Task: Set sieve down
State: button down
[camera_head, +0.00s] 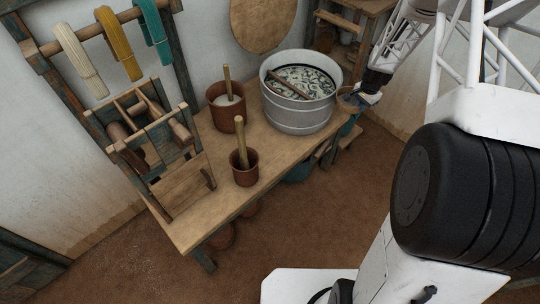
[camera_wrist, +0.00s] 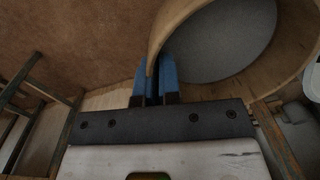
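The sieve (camera_wrist: 295,70) has a round light wooden rim and a grey mesh, and fills the upper right of the wrist view. My gripper (camera_wrist: 154,75) has two blue fingers, one on each side of the rim, and is shut on it. In the head view the sieve (camera_head: 348,103) is small, at the far right end of the wooden table, just right of the metal tub. My gripper (camera_head: 364,98) is at its right side. I cannot tell whether the sieve touches the table or hangs above it.
The table (camera_head: 205,217) holds the metal tub (camera_head: 298,118), two brown pots with sticks (camera_head: 227,115) (camera_head: 244,172) and a wooden frame with rollers (camera_head: 150,135). Yarn hanks (camera_head: 120,45) hang at the left. Bare tabletop shows at the near end. A wooden rack (camera_head: 345,25) stands behind.

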jog(key=s+a+f, duration=0.7)
jog(key=s+f, duration=0.1)
jog(key=f, duration=0.2)
jog(key=n, duration=0.3)
send_over(280, 161)
jog(key=d, duration=0.1)
jog(key=f, duration=0.6)
jog(key=shift+w+d+f, duration=0.2)
jog(key=shift+w+f, duration=0.05)
jog(key=shift+w, duration=0.05)
jog(key=shift+s+a+f, duration=0.2)
jog(key=shift+s+a, duration=0.05)
jog(key=shift+a, duration=0.4)
jog(key=shift+f, duration=0.15)
jog(key=shift+f, duration=1.35)
jog(key=shift+f, duration=0.1)
